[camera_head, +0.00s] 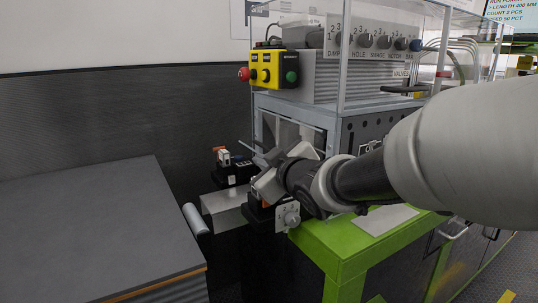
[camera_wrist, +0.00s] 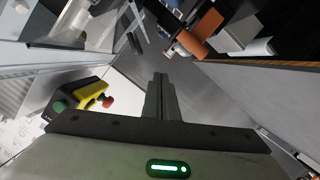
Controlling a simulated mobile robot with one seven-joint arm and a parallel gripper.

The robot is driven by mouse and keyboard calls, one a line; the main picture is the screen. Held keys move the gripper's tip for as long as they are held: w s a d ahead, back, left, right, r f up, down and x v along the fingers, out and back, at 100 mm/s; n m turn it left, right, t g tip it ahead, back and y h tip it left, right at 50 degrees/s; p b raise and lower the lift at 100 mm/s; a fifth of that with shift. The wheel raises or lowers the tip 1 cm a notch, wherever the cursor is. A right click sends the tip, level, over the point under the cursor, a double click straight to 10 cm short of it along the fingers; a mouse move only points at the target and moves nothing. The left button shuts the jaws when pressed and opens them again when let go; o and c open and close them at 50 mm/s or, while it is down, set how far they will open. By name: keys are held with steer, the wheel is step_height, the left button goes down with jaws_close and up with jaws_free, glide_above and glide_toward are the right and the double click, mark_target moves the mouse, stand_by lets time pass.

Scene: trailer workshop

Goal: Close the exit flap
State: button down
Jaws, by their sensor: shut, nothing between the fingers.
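My gripper (camera_head: 262,156) is in front of the left side of the grey machine cabinet, above the metal chute (camera_head: 224,203). In the wrist view its fingers (camera_wrist: 160,82) are together and hold nothing. A pale panel (camera_head: 283,131) in an opening on the cabinet's left side may be the exit flap; it looks tilted. My gripper and wrist hide its lower part. In the wrist view clear and pale plates (camera_wrist: 122,24) lie at the upper left, apart from the fingers. I cannot tell which plate is the flap, nor see any contact.
A yellow control box (camera_head: 272,68) with red, black and green buttons hangs above the opening. A black device with an orange part (camera_head: 222,160) stands left of my gripper.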

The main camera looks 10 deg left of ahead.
steer(key=shift+s+d, duration=0.2)
steer(key=shift+s, duration=0.25)
steer(key=shift+s+d+r+p, duration=0.15)
steer(key=shift+r+p, duration=0.15)
steer(key=w+d+r+m+p, duration=0.1)
steer(key=w+d+r+p, duration=0.15)
steer(key=r+p, duration=0.45)
steer(key=w+a+f+b, duration=0.1)
steer(key=w+a+f, duration=0.1)
steer(key=w, duration=0.3)
steer(key=w+a+f+b, duration=0.1)
steer(key=w+a+f, duration=0.1)
steer(key=w+f, duration=0.2)
steer(key=shift+w+a+f+b, duration=0.2)
steer(key=shift+w+a+b, duration=0.15)
steer(key=shift+w, duration=0.3)
